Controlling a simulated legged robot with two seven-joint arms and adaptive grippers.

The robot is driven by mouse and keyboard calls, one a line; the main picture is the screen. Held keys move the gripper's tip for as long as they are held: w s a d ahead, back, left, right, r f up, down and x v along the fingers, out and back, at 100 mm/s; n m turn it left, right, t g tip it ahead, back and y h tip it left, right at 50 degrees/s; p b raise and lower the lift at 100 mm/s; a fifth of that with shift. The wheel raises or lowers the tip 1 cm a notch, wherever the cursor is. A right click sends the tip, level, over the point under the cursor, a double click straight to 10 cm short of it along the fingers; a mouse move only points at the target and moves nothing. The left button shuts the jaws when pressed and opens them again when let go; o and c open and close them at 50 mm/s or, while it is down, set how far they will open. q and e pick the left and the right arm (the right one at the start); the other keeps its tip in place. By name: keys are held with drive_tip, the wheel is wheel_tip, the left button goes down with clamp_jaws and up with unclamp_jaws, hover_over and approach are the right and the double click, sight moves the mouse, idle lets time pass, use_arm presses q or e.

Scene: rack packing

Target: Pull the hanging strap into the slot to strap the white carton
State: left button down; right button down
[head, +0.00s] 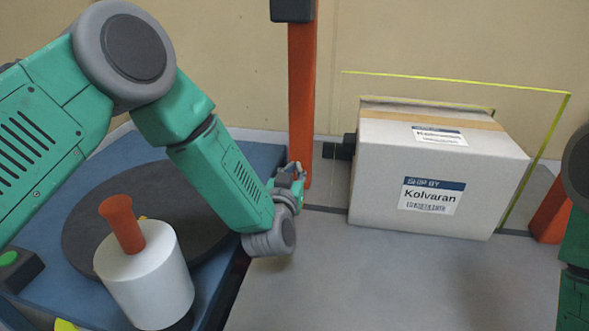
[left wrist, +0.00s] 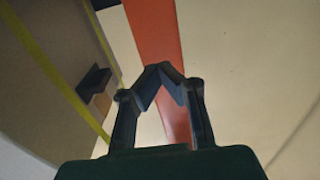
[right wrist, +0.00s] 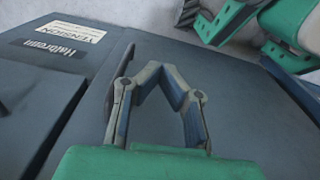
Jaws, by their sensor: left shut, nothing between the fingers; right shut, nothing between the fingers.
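The white carton (head: 430,190) stands on the grey table with its labelled side toward me. A thin yellow strap (head: 455,81) makes a wide loop above it and down its right side. A yellow band also shows in the left wrist view (left wrist: 45,62). My left gripper (head: 299,170) is shut and empty, close to the orange post left of the carton and apart from the carton. My right gripper (right wrist: 160,72) is shut and empty over a dark panel; it is outside the head view. I cannot make out the slot clearly.
The orange post (head: 301,90) rises left of the carton, with a black block (head: 341,151) between them. The table in front of the carton is clear.

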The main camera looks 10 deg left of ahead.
use_arm(q)
drive_tip(key=c, duration=1.7)
unclamp_jaws()
drive_tip(key=shift+c, duration=0.2)
drive_tip(key=s, duration=1.2)
drive_tip(key=shift+d+f, duration=0.1)
